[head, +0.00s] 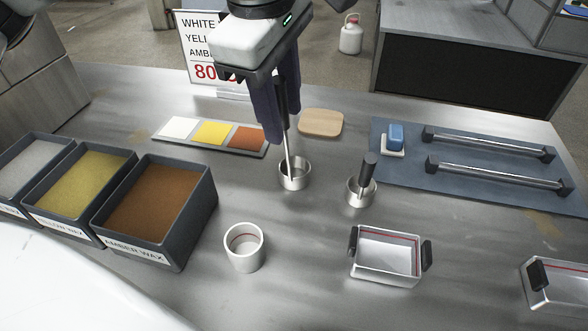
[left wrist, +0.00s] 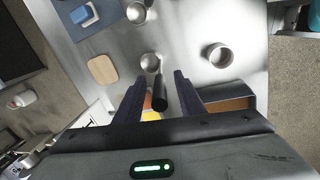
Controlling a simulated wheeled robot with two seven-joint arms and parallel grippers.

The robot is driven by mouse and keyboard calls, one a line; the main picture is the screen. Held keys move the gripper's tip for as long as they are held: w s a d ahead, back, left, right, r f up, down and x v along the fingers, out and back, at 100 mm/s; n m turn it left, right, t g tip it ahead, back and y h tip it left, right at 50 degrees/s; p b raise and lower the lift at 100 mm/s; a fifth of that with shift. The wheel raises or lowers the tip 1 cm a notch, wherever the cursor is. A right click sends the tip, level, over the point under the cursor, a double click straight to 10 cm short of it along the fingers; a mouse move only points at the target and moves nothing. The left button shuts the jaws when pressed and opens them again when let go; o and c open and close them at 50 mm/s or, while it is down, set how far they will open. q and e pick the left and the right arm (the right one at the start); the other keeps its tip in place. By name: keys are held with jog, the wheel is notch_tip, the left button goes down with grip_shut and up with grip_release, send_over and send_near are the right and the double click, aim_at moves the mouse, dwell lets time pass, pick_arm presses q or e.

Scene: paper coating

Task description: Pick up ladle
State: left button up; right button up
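The ladle (head: 295,176) is a small metal cup with a thin upright stem and a dark handle. It stands on the metal table near the middle, and its cup also shows in the left wrist view (left wrist: 150,62). My left gripper (head: 279,125) comes down over it from above. In the left wrist view, the two fingers (left wrist: 158,79) are apart, with the dark handle between them and a gap on each side. My right gripper is not in view.
A second metal cup with a dark handle (head: 361,190) stands to the right. A white pot (head: 244,248) and metal tray (head: 386,257) are nearer. Wax bins (head: 160,205) are left, colour swatches (head: 213,132) and a wooden block (head: 321,122) behind. A blue mat (head: 470,181) lies right.

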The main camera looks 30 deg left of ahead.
pick_arm(q)
jog(key=shift+w+f, duration=0.1)
jog(key=shift+f, duration=0.4)
grip_shut()
